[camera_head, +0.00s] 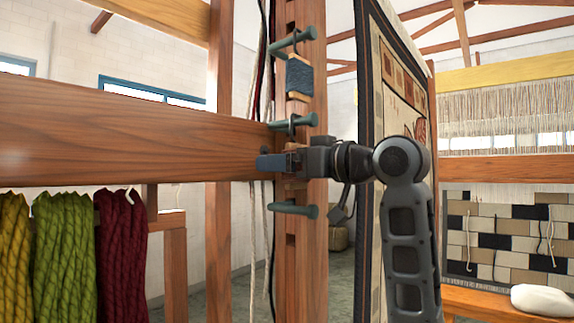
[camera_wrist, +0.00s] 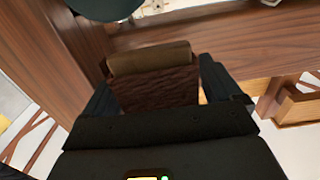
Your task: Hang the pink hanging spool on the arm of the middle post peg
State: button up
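The post (camera_head: 313,240) carries three teal pegs, one above another. The middle peg (camera_head: 297,121) has a dark hook or loop at it, just above my gripper; I cannot tell whether the loop is around it. My gripper (camera_head: 272,162) is at the post, just below this peg. In the wrist view a dark reddish-brown spool (camera_wrist: 155,88) with a wooden end lies between the fingers of my gripper (camera_wrist: 160,82), which look closed on its sides. It does not look clearly pink. In the head view my gripper mostly hides it. A teal peg end (camera_wrist: 105,8) shows at the top of the wrist view.
A blue-grey spool (camera_head: 299,76) hangs from the top peg (camera_head: 292,41). The bottom peg (camera_head: 294,210) looks empty. A wooden beam (camera_head: 120,130) crosses left of the post. Yellow, green and maroon skeins (camera_head: 63,255) hang below it. A framed tapestry (camera_head: 395,75) stands right.

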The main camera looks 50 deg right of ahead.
jog(key=shift+o, duration=0.4)
jog(key=shift+s, duration=0.1)
jog(key=shift+s, duration=0.35)
jog(key=s+b, duration=0.1)
jog(key=s, duration=0.6)
jog(key=shift+d, duration=0.1)
